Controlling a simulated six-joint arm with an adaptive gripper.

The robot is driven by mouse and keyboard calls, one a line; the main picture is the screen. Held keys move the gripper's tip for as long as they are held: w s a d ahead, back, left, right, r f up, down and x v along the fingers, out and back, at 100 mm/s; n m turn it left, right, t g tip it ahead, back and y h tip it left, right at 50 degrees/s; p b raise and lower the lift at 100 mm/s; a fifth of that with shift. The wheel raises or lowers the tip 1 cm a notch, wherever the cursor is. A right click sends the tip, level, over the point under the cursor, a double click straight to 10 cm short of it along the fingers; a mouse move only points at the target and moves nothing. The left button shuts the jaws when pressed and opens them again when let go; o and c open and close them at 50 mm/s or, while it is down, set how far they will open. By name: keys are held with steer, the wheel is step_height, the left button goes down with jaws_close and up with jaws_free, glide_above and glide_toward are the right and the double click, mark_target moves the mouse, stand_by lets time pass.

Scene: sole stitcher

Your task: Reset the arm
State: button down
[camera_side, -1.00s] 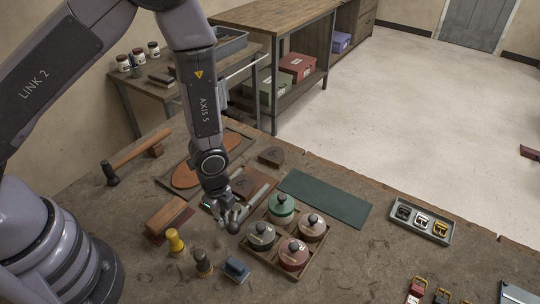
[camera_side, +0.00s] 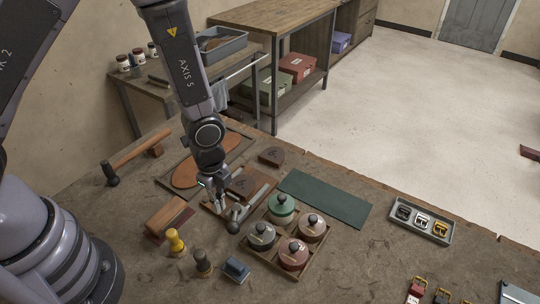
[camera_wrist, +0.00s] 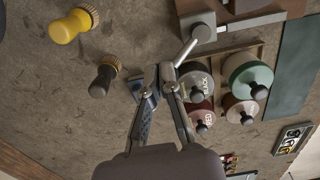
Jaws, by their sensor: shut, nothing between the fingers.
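My gripper (camera_side: 219,204) is over the workbench, left of the jar tray (camera_side: 258,262), with its fingers together and nothing between them. In the wrist view, the closed fingertips (camera_wrist: 163,72) are in front of a small blue block (camera_wrist: 150,92) and partly hide it. The blue block also shows on the bench in the side view (camera_side: 236,269).
The tray holds several lidded jars, one green (camera_side: 281,207). A yellow-handled brush (camera_side: 175,241) and a dark-handled one (camera_side: 203,262) stand nearby. A wooden block (camera_side: 166,216), a mallet (camera_side: 132,158), a green mat (camera_side: 325,198) and a buckle tray (camera_side: 422,222) surround them.

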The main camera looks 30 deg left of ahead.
steer(key=shift+a, duration=0.1)
steer(key=a, duration=0.6)
steer(key=shift+s+a, duration=0.2)
steer(key=shift+a, duration=0.15)
